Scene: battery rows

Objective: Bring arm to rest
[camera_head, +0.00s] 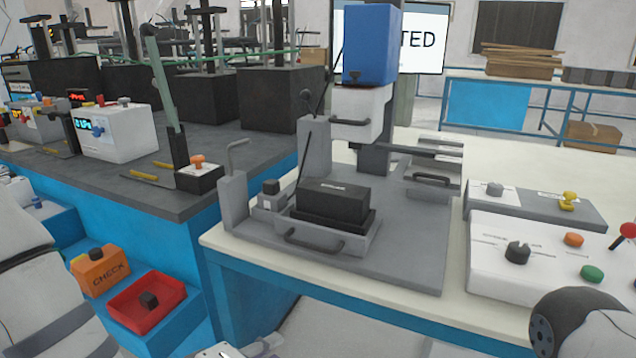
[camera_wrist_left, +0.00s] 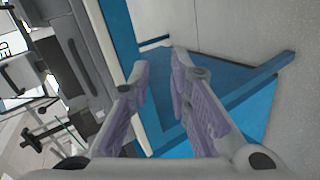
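My left gripper (camera_wrist_left: 159,78) is open in the left wrist view. Its two purple-padded fingers stand apart with nothing between them, over the blue table frame and the floor. In the head view my left arm (camera_head: 45,285) comes in at the lower left, and small pale parts at the bottom edge may be its gripper. A link of my right arm (camera_head: 580,322) shows at the lower right; its gripper is outside the picture.
A press fixture (camera_head: 400,245) holding a black block (camera_head: 334,200) stands on the pale table (camera_head: 370,305). A white control box (camera_head: 490,270) is at right. An orange CHECK box (camera_head: 98,268) and a red tray (camera_head: 172,310) sit on a blue step at left.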

